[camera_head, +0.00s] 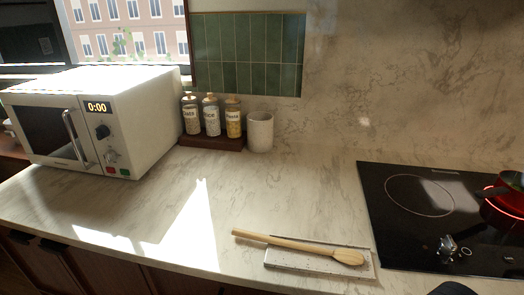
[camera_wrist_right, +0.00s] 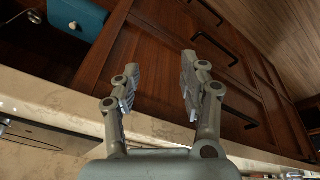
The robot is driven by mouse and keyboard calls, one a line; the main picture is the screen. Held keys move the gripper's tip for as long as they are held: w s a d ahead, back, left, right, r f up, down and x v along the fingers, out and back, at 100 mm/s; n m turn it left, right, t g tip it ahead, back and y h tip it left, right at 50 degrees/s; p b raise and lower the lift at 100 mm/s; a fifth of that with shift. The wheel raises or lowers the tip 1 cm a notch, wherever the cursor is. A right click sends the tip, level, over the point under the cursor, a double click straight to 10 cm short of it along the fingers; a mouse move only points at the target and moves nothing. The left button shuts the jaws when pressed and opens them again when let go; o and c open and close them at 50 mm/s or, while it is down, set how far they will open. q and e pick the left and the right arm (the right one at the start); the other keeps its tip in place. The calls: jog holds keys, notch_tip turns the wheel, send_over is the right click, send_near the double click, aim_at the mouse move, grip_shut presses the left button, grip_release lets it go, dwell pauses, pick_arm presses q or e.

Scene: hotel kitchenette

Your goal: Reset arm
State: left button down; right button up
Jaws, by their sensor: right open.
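My right gripper (camera_wrist_right: 158,82) shows in the right wrist view with its two grey fingers spread apart and nothing between them. Behind the fingers are dark wooden cabinet fronts (camera_wrist_right: 150,52) and a pale counter edge (camera_wrist_right: 60,107). In the head view, neither gripper can be made out. A dark rounded shape at the bottom right edge there is cut off, and I cannot tell what it is. My left gripper is in neither view.
A wooden spoon (camera_head: 290,245) lies across a pale rest (camera_head: 320,268) near the counter's front. A black cooktop (camera_head: 400,235) with a red pot (camera_head: 506,197) is at right. A white microwave (camera_head: 145,110) stands at left; several containers stand at the back. The counter's middle is clear.

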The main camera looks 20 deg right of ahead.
jog(key=s+d+f+g+b, duration=0.1)
jog(key=s+f+b, duration=0.35)
jog(key=f, duration=1.05)
jog(key=s+d+f+b, duration=0.1)
jog(key=s+f+b, duration=0.35)
jog(key=f, duration=0.95)
pick_arm(q)
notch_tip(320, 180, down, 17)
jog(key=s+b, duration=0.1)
jog(key=b, duration=0.5)
pick_arm(e)
jog(key=s+f+g, duration=0.1)
jog(key=s+f, duration=1.2)
jog(key=f, duration=0.1)
jog(key=shift+f, duration=0.3)
jog(key=shift+m, duration=0.3)
jog(key=shift+c, duration=0.5)
